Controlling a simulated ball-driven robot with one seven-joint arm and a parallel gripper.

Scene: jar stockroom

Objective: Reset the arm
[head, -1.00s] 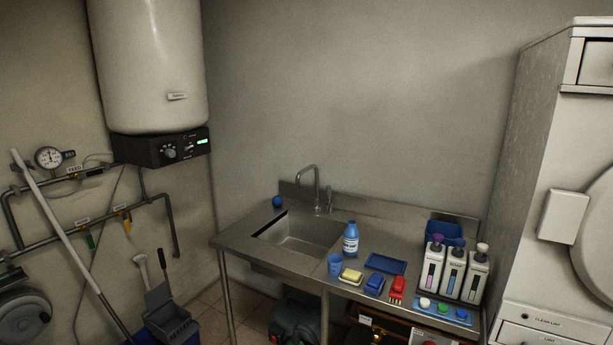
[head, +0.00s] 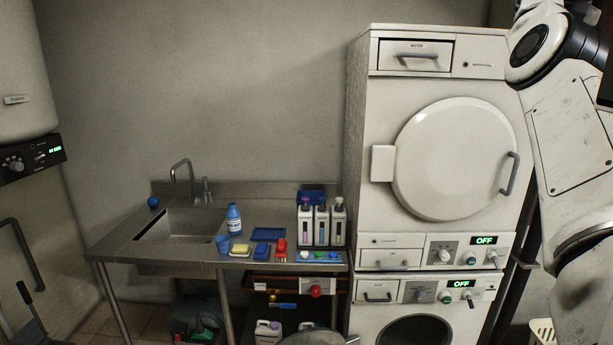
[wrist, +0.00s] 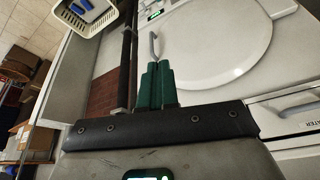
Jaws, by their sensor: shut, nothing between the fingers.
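My arm (head: 570,150) is raised at the right edge of the head view. Its gripper is outside that view. In the wrist view my gripper (wrist: 156,66) shows two green fingers close together, shut and empty. Beyond the fingertips is the white round door (wrist: 215,45) of the upper machine, with its handle just past the tips. I cannot tell the exact gap between fingers and door.
Two stacked white machines (head: 360,120) stand close beside my arm; both displays read OFF. A steel sink table (head: 125,243) left of them holds a blue bottle (head: 234,220), sponges and dispensers. A water heater (head: 20,80) hangs far left. A white basket (wrist: 92,22) shows in the wrist view.

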